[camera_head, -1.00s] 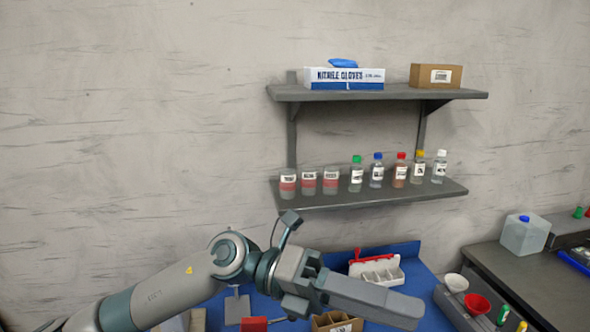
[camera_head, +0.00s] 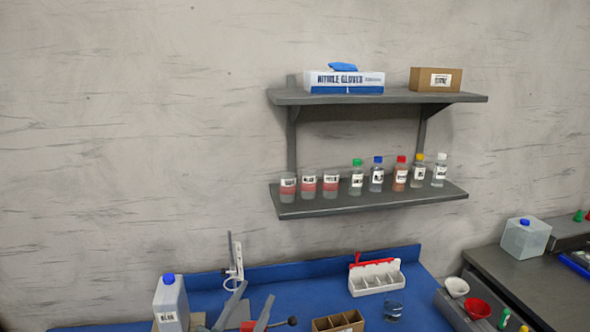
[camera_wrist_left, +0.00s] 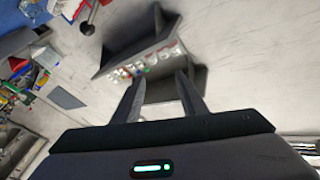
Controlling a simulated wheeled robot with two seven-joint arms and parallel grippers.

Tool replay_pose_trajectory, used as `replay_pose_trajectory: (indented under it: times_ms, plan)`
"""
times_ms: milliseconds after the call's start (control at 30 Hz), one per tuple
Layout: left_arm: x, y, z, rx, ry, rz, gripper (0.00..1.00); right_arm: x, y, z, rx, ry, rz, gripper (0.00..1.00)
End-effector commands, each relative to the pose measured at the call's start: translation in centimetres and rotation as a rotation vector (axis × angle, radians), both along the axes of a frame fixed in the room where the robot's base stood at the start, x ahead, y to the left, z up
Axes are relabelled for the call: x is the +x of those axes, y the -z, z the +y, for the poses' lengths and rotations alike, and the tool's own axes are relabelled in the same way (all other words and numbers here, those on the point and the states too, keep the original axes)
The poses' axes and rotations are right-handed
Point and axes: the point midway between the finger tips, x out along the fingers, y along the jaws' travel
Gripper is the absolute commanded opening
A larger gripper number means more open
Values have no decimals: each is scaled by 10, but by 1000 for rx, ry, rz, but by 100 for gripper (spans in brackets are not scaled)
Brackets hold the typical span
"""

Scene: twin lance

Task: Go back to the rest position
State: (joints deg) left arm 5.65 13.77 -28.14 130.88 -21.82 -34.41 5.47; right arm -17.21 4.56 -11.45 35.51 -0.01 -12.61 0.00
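My left gripper (camera_head: 257,291) shows at the bottom of the head view, low in front of the blue bench. Only its two grey fingers are visible there, spread apart. In the left wrist view the same gripper (camera_wrist_left: 160,76) has its fingers wide apart with nothing between them. That view is turned and shows the wall shelf (camera_wrist_left: 140,50) and its bottles well beyond the fingertips. My right gripper is in neither view.
The blue bench (camera_head: 300,278) holds a white jug (camera_head: 171,302), a white rack (camera_head: 376,278), a cardboard box (camera_head: 338,322) and a small glass beaker (camera_head: 393,310). The wall shelves (camera_head: 370,200) carry bottles and jars. A dark side counter (camera_head: 530,285) stands at right.

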Motion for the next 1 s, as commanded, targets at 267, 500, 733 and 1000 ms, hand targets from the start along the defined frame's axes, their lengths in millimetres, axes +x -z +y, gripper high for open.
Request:
replay_pose_trajectory:
  times_ms: [267, 500, 733, 1000]
  plan:
    - [-61, 154, 69, -56, -188, 528, 39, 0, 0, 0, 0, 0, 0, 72]
    - [-161, 256, 110, -69, -301, 944, 39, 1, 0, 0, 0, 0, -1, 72]
    - [-240, 302, 128, -67, -354, 1202, 39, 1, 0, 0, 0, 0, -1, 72]
    - [-309, 326, 139, -60, -388, 1404, 39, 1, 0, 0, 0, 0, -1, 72]
